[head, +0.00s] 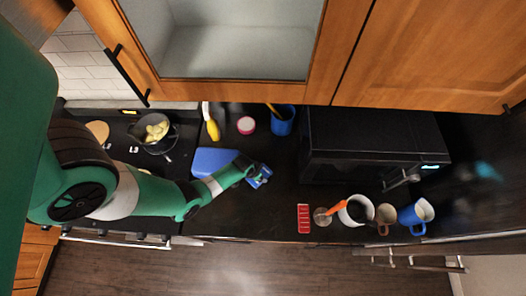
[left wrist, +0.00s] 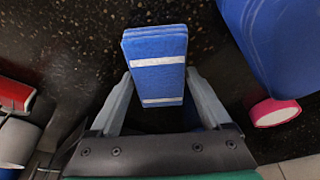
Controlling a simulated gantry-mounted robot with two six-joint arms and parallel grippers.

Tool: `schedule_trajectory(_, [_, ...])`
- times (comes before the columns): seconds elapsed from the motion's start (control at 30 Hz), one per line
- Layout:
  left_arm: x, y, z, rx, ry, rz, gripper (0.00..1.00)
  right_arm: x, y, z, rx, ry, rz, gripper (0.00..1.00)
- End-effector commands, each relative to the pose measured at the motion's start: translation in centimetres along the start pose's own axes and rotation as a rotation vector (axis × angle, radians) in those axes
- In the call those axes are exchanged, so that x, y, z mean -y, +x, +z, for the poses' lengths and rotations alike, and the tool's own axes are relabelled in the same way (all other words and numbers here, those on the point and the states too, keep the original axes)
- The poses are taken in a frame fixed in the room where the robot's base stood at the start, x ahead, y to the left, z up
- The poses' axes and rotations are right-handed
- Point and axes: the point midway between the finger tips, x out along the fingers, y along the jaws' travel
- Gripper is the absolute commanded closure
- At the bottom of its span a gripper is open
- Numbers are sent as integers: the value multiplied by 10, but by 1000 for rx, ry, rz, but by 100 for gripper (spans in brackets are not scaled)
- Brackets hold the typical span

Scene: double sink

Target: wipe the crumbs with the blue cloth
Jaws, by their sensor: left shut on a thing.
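The blue cloth (head: 264,180) is a folded pad with white stripes, seen close up in the left wrist view (left wrist: 155,48). My left gripper (head: 255,174) is shut on it, with one grey finger on each side in the left wrist view (left wrist: 158,84). The cloth is over the dark counter, right of a blue board; I cannot tell whether it touches the counter. I cannot make out crumbs apart from the counter's speckles. My right gripper is not in view.
The blue board (head: 212,161) lies left of the cloth. A black microwave (head: 355,145) stands to the right. A red tray (head: 304,218), white pot (head: 355,211) and blue mug (head: 415,214) stand near the front edge. A pink-rimmed round item (head: 246,125) is behind.

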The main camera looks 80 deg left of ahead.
Motion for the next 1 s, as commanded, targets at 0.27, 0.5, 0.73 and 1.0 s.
schedule_trajectory(0.27, [9, -2, 9, 2, -4, 0, 63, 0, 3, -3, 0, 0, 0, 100])
schedule_trajectory(0.5, [27, -5, 24, 1, -4, 0, 63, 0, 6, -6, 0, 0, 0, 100])
schedule_trajectory(0.73, [30, -5, 28, 1, 0, 0, 63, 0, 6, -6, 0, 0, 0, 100])
schedule_trajectory(1.0, [48, -11, 43, 3, -5, -1, 63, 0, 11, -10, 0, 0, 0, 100])
